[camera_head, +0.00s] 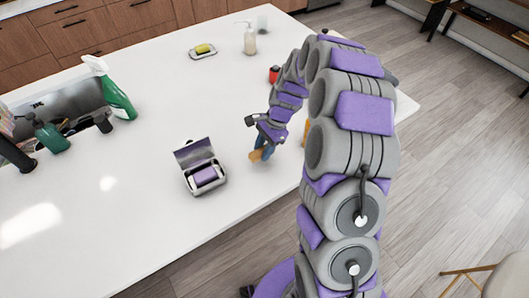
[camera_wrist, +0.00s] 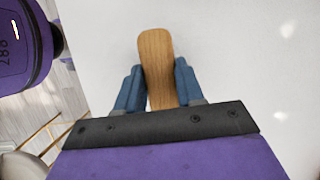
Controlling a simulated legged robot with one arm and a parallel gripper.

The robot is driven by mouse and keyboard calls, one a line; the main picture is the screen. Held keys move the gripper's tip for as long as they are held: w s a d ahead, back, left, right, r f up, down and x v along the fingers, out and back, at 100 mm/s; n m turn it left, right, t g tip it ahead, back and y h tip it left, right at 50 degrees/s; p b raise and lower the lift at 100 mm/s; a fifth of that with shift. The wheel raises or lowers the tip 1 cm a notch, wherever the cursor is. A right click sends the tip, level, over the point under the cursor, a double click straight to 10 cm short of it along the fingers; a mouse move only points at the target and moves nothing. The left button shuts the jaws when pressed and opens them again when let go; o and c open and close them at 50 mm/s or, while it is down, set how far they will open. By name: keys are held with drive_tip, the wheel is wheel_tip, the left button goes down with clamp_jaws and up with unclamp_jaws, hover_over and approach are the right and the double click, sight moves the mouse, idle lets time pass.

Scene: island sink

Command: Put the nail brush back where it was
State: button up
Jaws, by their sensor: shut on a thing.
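The nail brush shows as a rounded wooden piece (camera_wrist: 156,55) between the two blue fingers of my gripper (camera_wrist: 154,85) in the wrist view. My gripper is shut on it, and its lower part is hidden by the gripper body. In the head view my gripper (camera_head: 262,148) points down over the white island counter, with the light brown brush (camera_head: 255,156) at its tips. I cannot tell whether the brush touches the counter. The bristles are not visible.
An open grey case (camera_head: 204,188) with a purple item stands left of my gripper. A soap dish (camera_head: 203,54), pump bottle (camera_head: 250,40), cup (camera_head: 262,19) and red object (camera_head: 274,74) stand farther back. A green spray bottle (camera_head: 117,98) stands by the sink (camera_head: 75,101). The front counter is clear.

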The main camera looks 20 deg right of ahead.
drive_tip(key=shift+x, duration=1.2)
drive_tip(key=shift+d, duration=0.65)
drive_tip(key=o, duration=0.8)
drive_tip(key=shift+w+d, duration=0.1)
drive_tip(key=shift+d, duration=0.15)
drive_tip(key=shift+o, duration=1.1)
drive_tip(key=shift+a, duration=0.6)
drive_tip(key=p+v, duration=0.2)
drive_tip(key=v, duration=0.9)
drive_tip(key=shift+d, duration=0.15)
drive_tip(key=s+a+r+n+h, duration=0.1)
drive_tip(key=s+a+r+n, duration=0.3)
drive_tip(key=s, duration=0.3)
drive_tip(key=s+a+r+n+h, duration=0.1)
drive_tip(key=s+r+n, duration=0.2)
drive_tip(key=s+r, duration=0.4)
drive_tip(key=s+n+h, duration=0.2)
drive_tip(key=s+n, duration=0.5)
drive_tip(key=s, duration=1.4)
drive_tip(key=shift+s+d+r+g, duration=0.25)
drive_tip(key=shift+s+g, duration=0.05)
